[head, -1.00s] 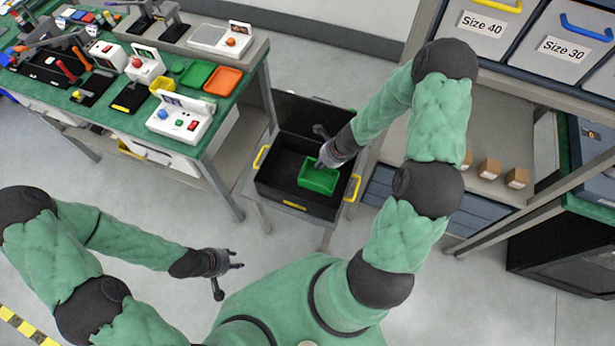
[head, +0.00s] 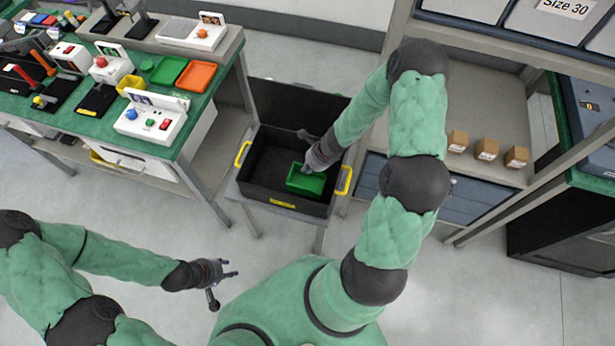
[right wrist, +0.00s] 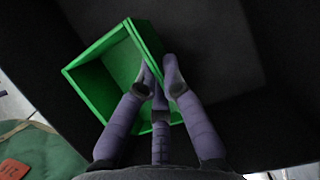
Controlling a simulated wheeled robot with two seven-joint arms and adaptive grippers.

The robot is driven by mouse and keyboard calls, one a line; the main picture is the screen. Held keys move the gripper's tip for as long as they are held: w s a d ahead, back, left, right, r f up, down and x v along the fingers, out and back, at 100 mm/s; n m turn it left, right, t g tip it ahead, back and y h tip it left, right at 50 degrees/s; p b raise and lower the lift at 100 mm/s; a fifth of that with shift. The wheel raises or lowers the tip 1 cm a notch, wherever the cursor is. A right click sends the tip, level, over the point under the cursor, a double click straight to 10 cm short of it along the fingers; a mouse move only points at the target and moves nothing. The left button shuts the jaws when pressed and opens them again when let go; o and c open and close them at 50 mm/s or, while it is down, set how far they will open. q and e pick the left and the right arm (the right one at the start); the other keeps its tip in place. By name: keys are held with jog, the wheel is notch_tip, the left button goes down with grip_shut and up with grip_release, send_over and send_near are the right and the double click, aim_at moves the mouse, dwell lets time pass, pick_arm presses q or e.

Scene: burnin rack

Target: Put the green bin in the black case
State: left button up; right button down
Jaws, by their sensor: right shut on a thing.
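The green bin (head: 306,180) is inside the open black case (head: 262,194), toward its right side. My right gripper (head: 312,168) reaches down into the case and is shut on the bin's rim. In the right wrist view the fingers (right wrist: 158,75) close on the wall of the green bin (right wrist: 100,85), which looks empty and tilted in that picture. I cannot tell whether the bin touches the case floor (right wrist: 185,30). My left gripper (head: 228,268) is away from the case at the lower left, its fingers apart and empty.
The case stands on a grey stand (head: 236,190) with its lid raised at the back and yellow handles on its sides. A green workbench (head: 190,120) with devices and an orange tray (head: 196,77) is on the left. A shelf with several small brown boxes (head: 487,149) is on the right.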

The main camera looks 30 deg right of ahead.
jog(key=shift+f+b, duration=1.4)
jog(key=shift+f, duration=0.7)
jog(key=shift+f, duration=0.15)
jog(key=c, duration=1.4)
grip_release()
jog(key=shift+r+p, duration=0.3)
jog(key=shift+r, duration=0.2)
jog(key=p+v, duration=0.7)
jog(key=v, duration=0.4)
jog(key=shift+s+d+r+p, duration=0.1)
jog(key=shift+s+d+p, duration=0.05)
jog(key=shift+p, duration=0.2)
